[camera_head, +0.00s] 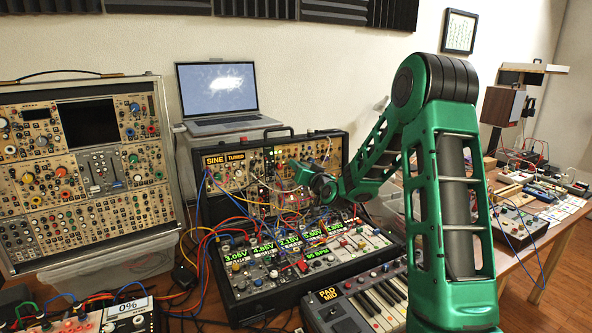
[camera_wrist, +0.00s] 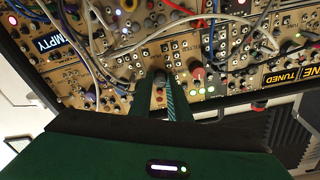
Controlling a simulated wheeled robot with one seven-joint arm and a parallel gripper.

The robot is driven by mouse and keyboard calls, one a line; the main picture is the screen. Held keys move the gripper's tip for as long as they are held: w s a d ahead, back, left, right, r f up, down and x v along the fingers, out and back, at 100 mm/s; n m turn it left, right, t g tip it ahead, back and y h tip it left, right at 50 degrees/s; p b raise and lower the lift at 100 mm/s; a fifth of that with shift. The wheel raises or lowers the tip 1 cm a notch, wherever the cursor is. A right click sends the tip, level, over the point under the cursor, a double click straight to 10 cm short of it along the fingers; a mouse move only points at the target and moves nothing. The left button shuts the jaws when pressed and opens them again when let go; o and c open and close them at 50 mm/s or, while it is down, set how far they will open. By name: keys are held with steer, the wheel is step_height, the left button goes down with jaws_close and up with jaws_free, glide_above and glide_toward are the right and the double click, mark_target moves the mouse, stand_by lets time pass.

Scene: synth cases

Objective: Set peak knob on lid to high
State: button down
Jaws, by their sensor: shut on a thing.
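The lid (camera_head: 338,146) of the black case stands upright behind the lower panel and carries modules, knobs and patch cables. My gripper (camera_head: 293,172) reaches it from the right in the head view. In the wrist view my gripper (camera_wrist: 160,88) has its two fingers shut on a small grey knob (camera_wrist: 160,76) on the lid's tan panel. The fingers hide its sides. I cannot read a peak label or a high mark, nor see where the knob points. A larger red-and-white knob (camera_wrist: 197,73) sits just right of the fingers.
Patch cables (camera_head: 228,192) hang around my gripper and over the lower panel (camera_head: 262,275). A laptop (camera_head: 218,90) stands behind the lid. A large tan synth case (camera_head: 85,170) is on the left, and a keyboard (camera_head: 362,305) is in front.

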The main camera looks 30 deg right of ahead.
steer(key=shift+f+m+g+h, duration=0.1)
steer(key=shift+m+g+h, duration=0.2)
steer(key=shift+m, duration=3.15)
steer(key=shift+m+g+h, duration=0.3)
steer(key=shift+m, duration=3.15)
steer(key=shift+s+d, duration=0.1)
steer(key=c, duration=1.7)
jaws_free()
steer(key=shift+o, duration=0.2)
steer(key=s+a+r, duration=0.1)
steer(key=s, duration=0.9)
steer(key=shift+s+a, duration=0.15)
steer(key=shift+s, duration=0.05)
